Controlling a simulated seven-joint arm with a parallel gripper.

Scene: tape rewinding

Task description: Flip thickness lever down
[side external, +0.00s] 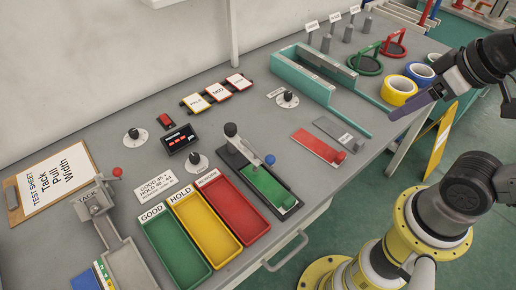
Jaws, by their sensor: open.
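A lever with a blue ball knob (270,159) stands up at the side of a dark gauge (233,158) with a grey post and a green bed, at the middle front of the bench. I cannot read a thickness label on it. A second lever, with a red ball knob (117,171), stands up on the tack tester (97,202) at the left. My gripper (412,104) is open and empty at the right, well apart from both levers. Its fingers are seen edge-on.
Green, yellow and red trays (207,228) stand beside the gauge. A red block (318,145) and a teal channel (318,75) lie between the gauge and my gripper. Tape rolls (398,90) sit at the bench's right end. Dials and a small display (180,138) stand behind.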

